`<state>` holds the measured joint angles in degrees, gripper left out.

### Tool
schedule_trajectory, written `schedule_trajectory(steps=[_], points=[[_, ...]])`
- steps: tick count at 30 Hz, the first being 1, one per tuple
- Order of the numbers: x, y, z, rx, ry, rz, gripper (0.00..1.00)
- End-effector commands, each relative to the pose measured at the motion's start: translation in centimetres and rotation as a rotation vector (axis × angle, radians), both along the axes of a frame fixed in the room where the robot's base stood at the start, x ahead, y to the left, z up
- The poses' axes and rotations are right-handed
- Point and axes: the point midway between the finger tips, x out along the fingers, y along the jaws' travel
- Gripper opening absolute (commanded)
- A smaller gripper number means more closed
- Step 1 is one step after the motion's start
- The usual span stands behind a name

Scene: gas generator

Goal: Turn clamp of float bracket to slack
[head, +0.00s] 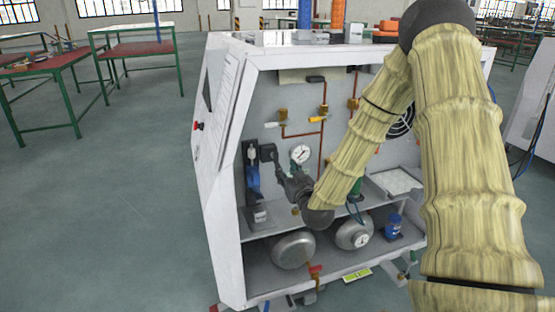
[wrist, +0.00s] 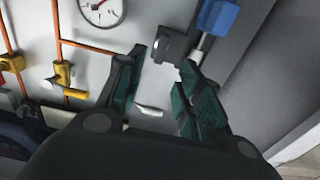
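The float bracket (head: 252,168) is a tall dark upright on the left of the cabinet's back panel, with a blue part on it. A dark square block, seemingly its clamp (head: 267,152), juts out on its right side. In the wrist view the dark block (wrist: 172,46) sits just beyond my fingertips, beside a metal rod and a blue part (wrist: 216,18). My gripper (head: 278,168) reaches in from the right, close to the block. In the wrist view my gripper (wrist: 163,64) is open, its green-padded fingers apart with nothing held. Contact with the block cannot be told.
A pressure gauge (head: 300,154) and yellow-handled valves (head: 318,119) on copper pipes are right of the bracket. A shelf (head: 375,197) lies below, with metal tanks (head: 293,250) under it. The cabinet's white left wall (head: 222,190) is close to the bracket.

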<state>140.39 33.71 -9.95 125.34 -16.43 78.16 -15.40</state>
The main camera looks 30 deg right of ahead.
Motion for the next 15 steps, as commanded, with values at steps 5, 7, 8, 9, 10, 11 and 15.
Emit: schedule_trajectory(steps=[5, 7, 8, 9, 10, 11, 15], points=[[2.8, -0.7, -0.2, -0.001, 0.0, 0.0, 0.36], [4.0, -0.9, -0.1, 0.0, -0.001, 0.0, 0.36], [4.5, -1.0, -0.2, 0.0, 0.0, 0.0, 0.36], [5.1, -1.1, -0.1, 0.0, -0.001, 0.0, 0.36], [5.5, -1.3, -0.1, 0.0, -0.001, 0.0, 0.36], [5.9, -1.3, -0.2, 0.0, 0.001, 0.0, 0.36], [7.6, -1.7, -0.2, 0.0, 0.001, 0.001, 0.36]])
